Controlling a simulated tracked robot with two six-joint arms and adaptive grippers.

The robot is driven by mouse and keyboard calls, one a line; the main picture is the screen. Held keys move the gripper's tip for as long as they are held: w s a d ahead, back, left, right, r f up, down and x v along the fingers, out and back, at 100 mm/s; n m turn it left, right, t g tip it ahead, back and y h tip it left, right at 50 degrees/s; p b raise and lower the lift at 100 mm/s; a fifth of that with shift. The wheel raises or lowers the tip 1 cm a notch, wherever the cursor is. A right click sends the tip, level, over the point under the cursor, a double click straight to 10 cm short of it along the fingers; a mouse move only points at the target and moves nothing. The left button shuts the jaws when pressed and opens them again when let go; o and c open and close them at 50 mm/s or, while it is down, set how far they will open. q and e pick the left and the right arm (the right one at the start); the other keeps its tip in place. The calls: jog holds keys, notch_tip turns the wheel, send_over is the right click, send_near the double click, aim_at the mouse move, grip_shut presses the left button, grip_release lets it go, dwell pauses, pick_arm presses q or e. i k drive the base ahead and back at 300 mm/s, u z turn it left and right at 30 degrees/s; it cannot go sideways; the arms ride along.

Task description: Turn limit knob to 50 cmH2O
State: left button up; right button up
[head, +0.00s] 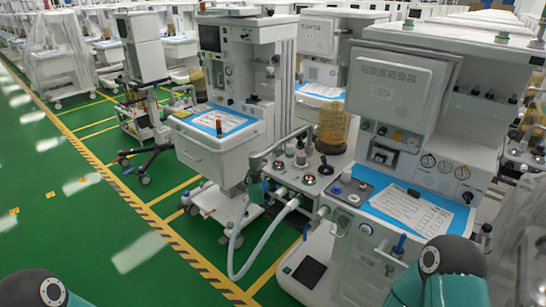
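The nearest anaesthesia cart (400,90) stands at the right of the head view, with a blue mat and a printed sheet (412,208) on its worktop. A breathing-circuit block (290,175) juts out at its left side, with several small knobs and ports on top. One upright grey and dark knob (301,158) stands there. I cannot tell for sure which of these is the limit knob, and its scale is too small to read. Only teal and black parts of my arms show, at the bottom left and bottom right. Both grippers are out of view.
An amber canister (333,128) stands behind the block. A pale corrugated hose (262,240) loops down from the block towards the floor. A second cart (215,150) stands to the left. The green floor (75,225) at left is clear.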

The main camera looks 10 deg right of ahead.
aim_at(301, 159)
jog(key=u, duration=0.15)
jog(key=i, duration=1)
jog(key=z, duration=0.05)
